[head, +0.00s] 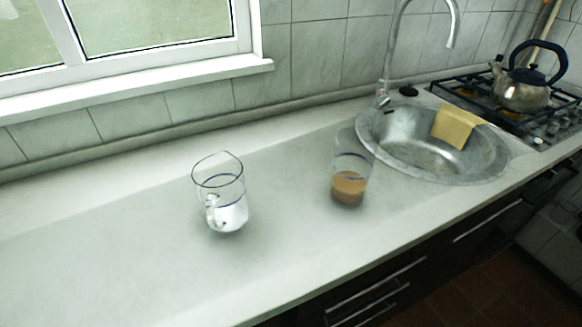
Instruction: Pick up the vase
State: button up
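Two see-through vessels stand upright on the counter; I cannot tell for certain which is the vase. The left vessel (230,214) has a clear upper part with a thin dark rim, a white lower part and what looks like a white handle at its lower left. The right vessel (349,187) has a clear upper part, a dark blue band and a brown lower part. It stands close to the sink's left side. The two are well apart. My gripper is not in view.
The pale counter (110,235) is clear around the vessels. A metal sink (480,165) with a yellow cloth (457,127) and a tall faucet (388,60) lies to the right. A kettle (522,95) stands on the gas stove (545,127). Tiled wall and window bound the back.

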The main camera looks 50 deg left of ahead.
aim_at(355, 148)
jog(key=u, duration=1.4)
jog(key=i+l, duration=0.1)
jog(key=l, duration=0.35)
jog(key=i+l, duration=0.1)
jog(key=l, duration=0.3)
jog(key=i+l, duration=0.1)
jog(key=l, duration=0.35)
jog(key=i+l+u, duration=0.1)
jog(key=l, duration=0.3)
